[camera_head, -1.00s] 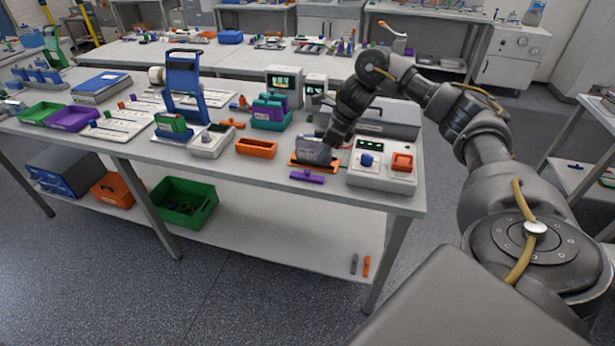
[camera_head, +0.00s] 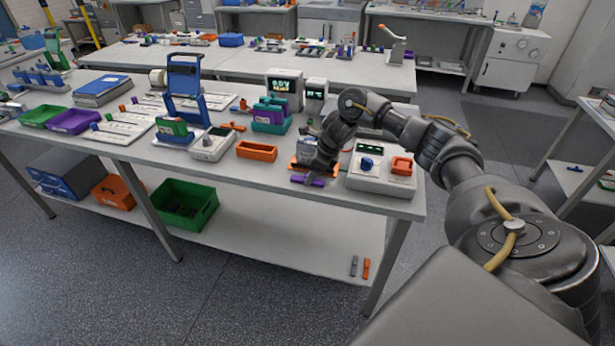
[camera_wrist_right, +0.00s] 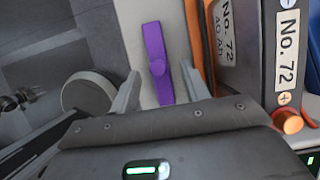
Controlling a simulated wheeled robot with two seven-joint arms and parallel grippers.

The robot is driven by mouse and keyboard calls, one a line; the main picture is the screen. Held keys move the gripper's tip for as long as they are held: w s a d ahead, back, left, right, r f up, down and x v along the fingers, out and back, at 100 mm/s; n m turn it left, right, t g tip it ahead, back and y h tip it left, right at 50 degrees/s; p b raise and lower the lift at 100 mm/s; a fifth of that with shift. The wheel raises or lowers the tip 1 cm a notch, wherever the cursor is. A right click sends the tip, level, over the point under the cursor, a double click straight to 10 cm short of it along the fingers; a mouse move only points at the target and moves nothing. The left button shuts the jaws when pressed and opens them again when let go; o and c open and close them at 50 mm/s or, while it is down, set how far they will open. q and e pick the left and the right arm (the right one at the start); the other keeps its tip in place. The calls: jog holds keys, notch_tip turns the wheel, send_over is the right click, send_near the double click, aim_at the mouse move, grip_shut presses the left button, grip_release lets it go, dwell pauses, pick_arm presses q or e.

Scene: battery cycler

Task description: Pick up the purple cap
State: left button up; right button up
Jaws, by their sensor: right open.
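The purple cap (camera_head: 308,181) is a long strip with a small knob, lying on the bench near its front edge. In the right wrist view the purple cap (camera_wrist_right: 157,62) lies between and just beyond the two open fingers. My right gripper (camera_head: 314,172) is open and empty above it, and hides part of it in the head view. In the right wrist view my right gripper (camera_wrist_right: 160,88) has one finger on each side of the cap. A grey battery (camera_wrist_right: 238,45) marked No. 72 stands beside the right finger. My left gripper is not in view.
An orange tray edge (camera_wrist_right: 200,40) runs between the cap and the battery. A white device with a blue knob (camera_head: 367,163) and an orange button (camera_head: 401,166) stands right of the gripper. An orange bin (camera_head: 256,151) is to the left.

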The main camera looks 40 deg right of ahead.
jog(key=shift+w+a+f, duration=0.15)
jog(key=shift+w+f, duration=0.05)
jog(key=shift+f, duration=0.5)
grip_shut()
jog(key=shift+r, duration=0.2)
